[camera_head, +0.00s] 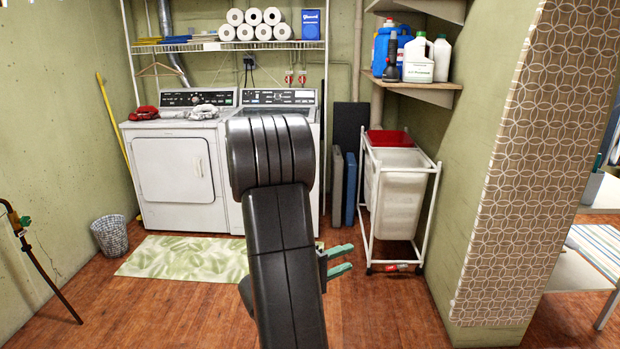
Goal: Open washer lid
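The white washer (233,178) stands against the back wall, right of the white front-door dryer (178,172). Its dark control panel (281,97) shows at the back. My black arm stands in front of the washer and hides most of its front and much of its top, so I cannot tell clearly how the lid lies. My gripper (345,258) shows as two green fingers right of my arm, low in the picture. The fingers point right and are apart with nothing between them. The gripper is well in front of the washer and not touching it.
A green mat (185,258) lies before the machines. A waste basket (110,236) is at left. Wooden floor (385,315) is clear in front.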

